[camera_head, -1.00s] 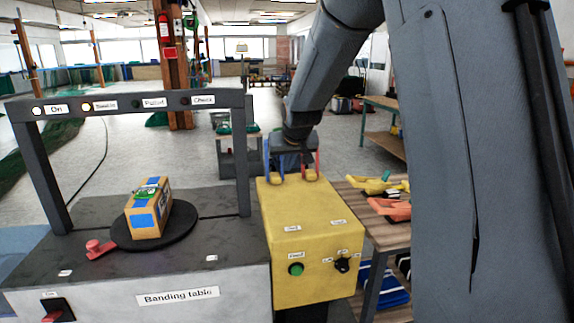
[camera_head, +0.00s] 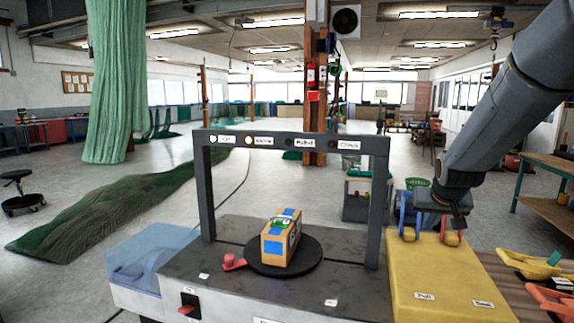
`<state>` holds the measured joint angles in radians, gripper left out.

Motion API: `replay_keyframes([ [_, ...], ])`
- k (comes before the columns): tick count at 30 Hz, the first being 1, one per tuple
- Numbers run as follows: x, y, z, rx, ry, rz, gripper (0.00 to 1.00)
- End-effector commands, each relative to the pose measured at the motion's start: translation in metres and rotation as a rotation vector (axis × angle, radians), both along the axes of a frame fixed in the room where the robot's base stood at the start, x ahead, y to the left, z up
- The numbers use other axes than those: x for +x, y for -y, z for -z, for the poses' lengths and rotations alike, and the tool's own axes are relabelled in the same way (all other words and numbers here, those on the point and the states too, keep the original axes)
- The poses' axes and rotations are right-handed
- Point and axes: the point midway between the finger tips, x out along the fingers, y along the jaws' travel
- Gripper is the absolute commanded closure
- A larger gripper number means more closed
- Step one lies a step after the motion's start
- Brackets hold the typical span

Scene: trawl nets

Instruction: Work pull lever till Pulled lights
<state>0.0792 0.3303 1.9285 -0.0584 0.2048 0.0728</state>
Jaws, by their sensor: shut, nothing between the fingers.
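The yellow banding unit (camera_head: 440,285) stands at the lower right. Its top labels read something like "Pull" (camera_head: 424,296) and "Seal" (camera_head: 482,303). A blue lever (camera_head: 403,213) stands at its rear left, and a red lever (camera_head: 458,224) at its rear right. My gripper (camera_head: 446,212) is shut and empty, close by the levers; I cannot tell whether it touches either. On the overhead bar, the "On" light (camera_head: 212,139) and the light beside it (camera_head: 249,141) glow. The Pulled light (camera_head: 289,142) is dark, as is the last light (camera_head: 333,144).
A cardboard box (camera_head: 281,238) with blue patches and a green item on top sits on a black turntable (camera_head: 255,262) under the frame. A red knob (camera_head: 232,261) is beside it. A side table with colored tools (camera_head: 540,268) is at right. Green netting (camera_head: 110,210) lies at left.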

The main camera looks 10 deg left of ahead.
Motion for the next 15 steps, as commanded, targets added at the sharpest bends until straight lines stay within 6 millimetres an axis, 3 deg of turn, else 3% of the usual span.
replay_keyframes([
  [2,-0.01,-0.003,0.005,0.001,-0.018,-0.002,1.0],
  [5,-0.049,-0.012,0.023,0.006,-0.093,-0.013,1.0],
  [8,-0.118,-0.026,0.051,0.013,-0.22,-0.034,1.0],
  [12,-0.228,-0.044,0.089,0.022,-0.412,-0.063,1.0],
  [15,-0.294,-0.052,0.106,0.026,-0.522,-0.081,1.0],
])
